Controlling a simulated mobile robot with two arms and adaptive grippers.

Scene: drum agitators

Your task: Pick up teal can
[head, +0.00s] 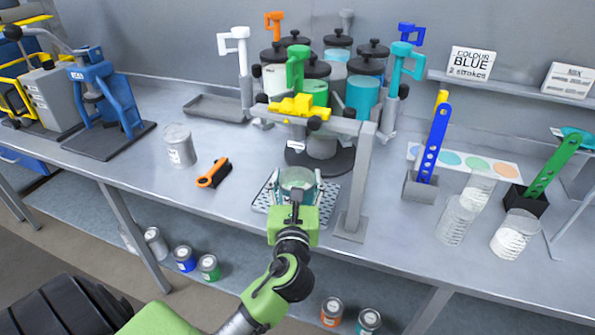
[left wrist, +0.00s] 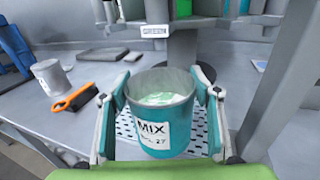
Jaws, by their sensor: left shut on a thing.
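The teal can (left wrist: 160,122) carries a white label reading "MIX" and holds a pale green content; its top is open. In the head view the can (head: 297,180) is over the perforated drip tray (head: 262,196) below the paint dispenser, partly hidden by my gripper. My left gripper (head: 297,196) is shut on the can, with one finger on each side of it in the left wrist view (left wrist: 162,105). I cannot tell whether the can touches the tray. My right gripper is not in view.
The dispenser's post (head: 358,180) stands close right of the can. Clear beakers (head: 515,235) stand to the right. Another teal can (head: 368,321) is on the lower shelf.

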